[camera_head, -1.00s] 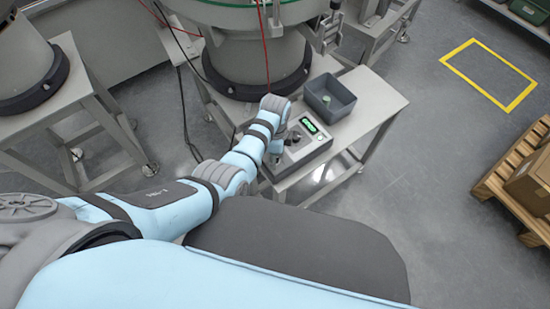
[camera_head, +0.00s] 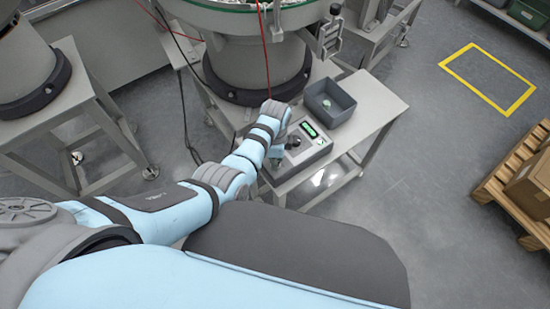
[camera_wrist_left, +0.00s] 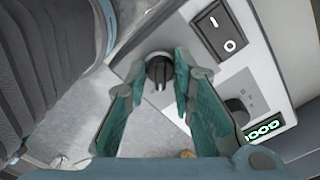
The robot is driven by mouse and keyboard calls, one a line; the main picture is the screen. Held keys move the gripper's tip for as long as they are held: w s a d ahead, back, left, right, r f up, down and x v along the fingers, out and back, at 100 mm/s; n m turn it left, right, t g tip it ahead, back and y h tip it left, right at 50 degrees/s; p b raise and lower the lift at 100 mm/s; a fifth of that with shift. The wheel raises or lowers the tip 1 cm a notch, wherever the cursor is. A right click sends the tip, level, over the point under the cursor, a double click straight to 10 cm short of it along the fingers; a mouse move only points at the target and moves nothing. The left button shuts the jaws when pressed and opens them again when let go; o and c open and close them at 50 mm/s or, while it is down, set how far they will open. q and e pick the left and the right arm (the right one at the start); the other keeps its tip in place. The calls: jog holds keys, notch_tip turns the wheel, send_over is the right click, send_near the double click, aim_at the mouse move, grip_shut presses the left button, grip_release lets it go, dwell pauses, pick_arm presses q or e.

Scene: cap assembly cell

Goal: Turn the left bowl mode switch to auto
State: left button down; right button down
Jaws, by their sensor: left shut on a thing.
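The mode switch (camera_wrist_left: 158,72) is a small black rotary knob with a pale pointer mark, on the light grey control box (camera_head: 322,150). My left gripper (camera_wrist_left: 161,68) is shut on this knob, with one teal finger pad on each side of it. In the head view my left gripper (camera_head: 276,157) is at the near left side of the box, and the knob is hidden there. The position labels around the knob cannot be read. My right gripper is not in view.
The box also carries a black rocker switch (camera_wrist_left: 219,29), a second dial (camera_wrist_left: 237,108) and a green display (camera_wrist_left: 263,131). A grey bin (camera_head: 341,116) stands behind it on the metal table (camera_head: 379,104). The bowl feeder base (camera_head: 258,82) is close behind my wrist.

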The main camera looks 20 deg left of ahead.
pick_arm(q)
jog(key=n+p, duration=0.1)
jog(key=n, duration=0.2)
jog(key=shift+r+n, duration=0.1)
jog(key=shift+n, duration=0.3)
jog(key=n+p, duration=0.1)
jog(key=n, duration=0.2)
jog(key=shift+n, duration=0.3)
jog(key=n, duration=0.4)
jog(key=shift+n+p, duration=0.3)
jog(key=shift+p, duration=0.1)
jog(key=n, duration=0.5)
jog(key=shift+w, duration=0.1)
jog(key=c, duration=1.4)
grip_release()
jog(key=shift+o, duration=0.2)
